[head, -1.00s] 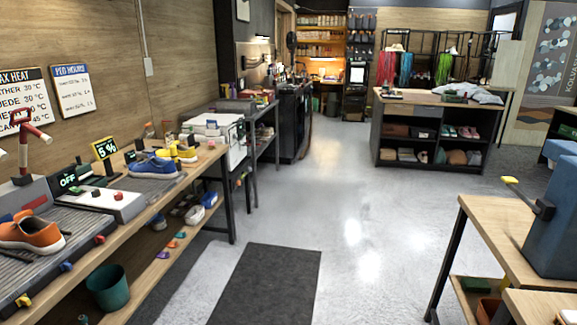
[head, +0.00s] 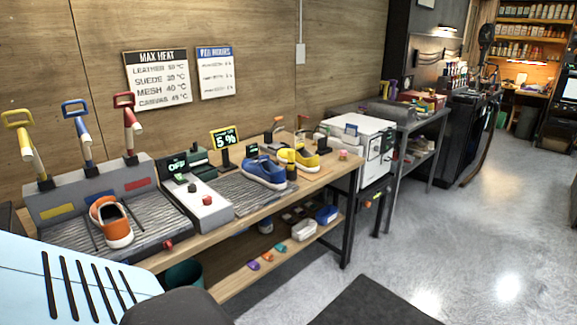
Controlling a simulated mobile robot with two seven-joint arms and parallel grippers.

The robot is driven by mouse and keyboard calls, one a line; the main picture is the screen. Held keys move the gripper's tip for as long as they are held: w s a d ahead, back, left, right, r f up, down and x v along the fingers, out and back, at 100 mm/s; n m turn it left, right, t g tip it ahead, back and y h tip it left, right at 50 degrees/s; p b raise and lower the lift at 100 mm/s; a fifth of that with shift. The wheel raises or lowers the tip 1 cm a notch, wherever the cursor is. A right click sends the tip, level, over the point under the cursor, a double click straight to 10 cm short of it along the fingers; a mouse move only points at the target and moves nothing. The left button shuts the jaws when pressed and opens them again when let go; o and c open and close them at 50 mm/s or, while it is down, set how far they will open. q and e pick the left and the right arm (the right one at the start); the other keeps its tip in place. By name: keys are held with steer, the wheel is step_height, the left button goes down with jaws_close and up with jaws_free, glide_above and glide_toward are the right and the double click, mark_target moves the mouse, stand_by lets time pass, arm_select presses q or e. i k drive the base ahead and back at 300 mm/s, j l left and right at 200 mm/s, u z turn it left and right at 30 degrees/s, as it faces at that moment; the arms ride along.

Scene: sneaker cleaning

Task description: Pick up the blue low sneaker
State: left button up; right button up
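A blue low sneaker (head: 264,171) with a pale sole sits on the wooden workbench (head: 345,165), on or beside a grey ribbed mat (head: 250,200). It stands behind the white control box (head: 205,212) and in front of a yellow shoe (head: 298,160). A small dark block (head: 291,172) stands close to its right side. Neither of my grippers shows in the head view, and nothing is seen holding the sneaker.
An orange sneaker (head: 112,222) rests on the ribbed tray at the near left, below several coloured-handled tools. A "5 %" display (head: 225,137) stands left of the blue sneaker. A lower shelf holds shoes and small coloured pieces. The floor (head: 450,230) to the right is open.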

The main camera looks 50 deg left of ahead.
mark_target(263, 171)
steer(key=i+u, duration=0.15)
steer(key=i, duration=0.55)
steer(key=i+l+u, duration=0.2)
steer(key=i, duration=0.45)
steer(key=i+u, duration=0.5)
steer(key=i+l+u, duration=0.15)
steer(key=i+u, duration=0.15)
steer(key=u, duration=0.2)
steer(key=i+l+u, duration=0.3)
steer(key=u, duration=0.2)
steer(key=i+l+u, duration=0.3)
steer(key=l+u, duration=0.15)
